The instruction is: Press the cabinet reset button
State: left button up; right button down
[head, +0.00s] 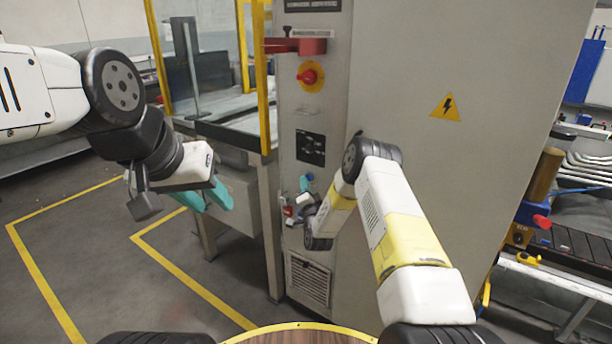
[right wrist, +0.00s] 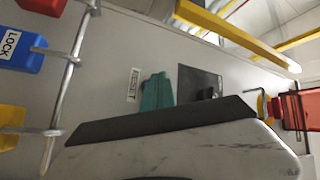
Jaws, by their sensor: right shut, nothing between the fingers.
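The grey cabinet (head: 455,160) stands ahead, with its controls on the narrow front face. A small round blue button (head: 309,177) shows low on that face, partly hidden by my right arm. My right gripper (head: 303,186) is close to it and small in the head view; I cannot tell whether it touches anything. In the right wrist view its teal fingers (right wrist: 157,92) are shut and empty, in front of the cabinet face. A small label plate (right wrist: 133,85) is beside them. My left gripper (head: 210,198) hangs empty at the left, its teal fingers apart, away from the cabinet.
A red emergency knob on a yellow disc (head: 310,76) and a red handle (head: 296,46) are higher on the cabinet. Padlocks, one a blue lock (right wrist: 22,48), hang on a metal bar near my right wrist. A yellow-framed guard (head: 265,80) stands left of the cabinet.

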jog(key=shift+s+a, duration=0.2)
jog(key=shift+s, duration=0.1)
jog(key=shift+s+a, duration=0.75)
jog(key=shift+s, duration=0.25)
jog(key=shift+s+a, duration=0.7)
jog(key=shift+s, duration=0.3)
